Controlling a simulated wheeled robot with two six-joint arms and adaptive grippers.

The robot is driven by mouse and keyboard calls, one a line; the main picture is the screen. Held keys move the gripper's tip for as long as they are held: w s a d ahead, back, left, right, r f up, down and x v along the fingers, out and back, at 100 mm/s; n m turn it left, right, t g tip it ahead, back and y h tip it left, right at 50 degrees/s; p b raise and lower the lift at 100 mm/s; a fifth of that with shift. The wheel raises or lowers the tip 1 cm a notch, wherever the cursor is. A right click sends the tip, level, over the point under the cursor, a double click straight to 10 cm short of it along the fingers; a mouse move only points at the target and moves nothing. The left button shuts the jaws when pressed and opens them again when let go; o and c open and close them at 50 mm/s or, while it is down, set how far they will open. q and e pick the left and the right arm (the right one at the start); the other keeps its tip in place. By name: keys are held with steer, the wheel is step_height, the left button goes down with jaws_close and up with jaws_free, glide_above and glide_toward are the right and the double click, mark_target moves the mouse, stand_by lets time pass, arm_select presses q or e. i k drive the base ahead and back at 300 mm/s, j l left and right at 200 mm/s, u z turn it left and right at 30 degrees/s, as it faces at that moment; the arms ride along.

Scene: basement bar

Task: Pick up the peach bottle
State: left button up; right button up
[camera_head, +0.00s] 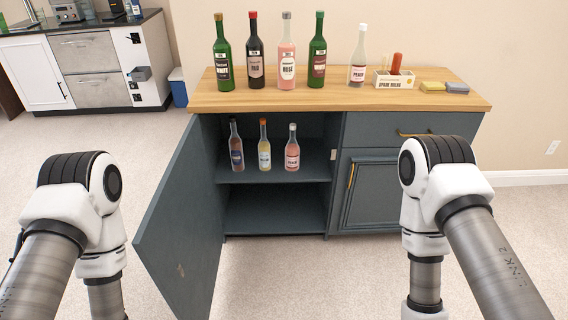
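The peach bottle (357,67) appears to be the clear one with pale pink contents and a white cap. Its small label seems to read "PEACH". It stands upright on the wooden top of the blue-grey cabinet (433,97), right of the row of taller bottles and just left of a small box. Both my arms show at the sides of the head view, with their lower ends running out of the bottom of the picture. Neither gripper is in view, and no hand is near the bottle.
Several wine bottles (287,55) stand left of it. A white box of corks (393,80) and two sponges (445,87) lie right. The cabinet's left door (180,220) hangs open toward me. Three small bottles (264,148) stand on the inner shelf.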

mark_target(292, 149)
steer(key=i+l+z, duration=0.15)
steer(key=i+l, duration=0.2)
steer(key=i+l+z, duration=0.15)
steer(key=i+l, duration=0.2)
steer(key=i, duration=0.25)
steer(key=i+l+z, duration=0.1)
steer(key=i+l, duration=0.15)
steer(key=i, duration=0.2)
steer(key=i+l+z, duration=0.15)
steer(key=i, duration=0.35)
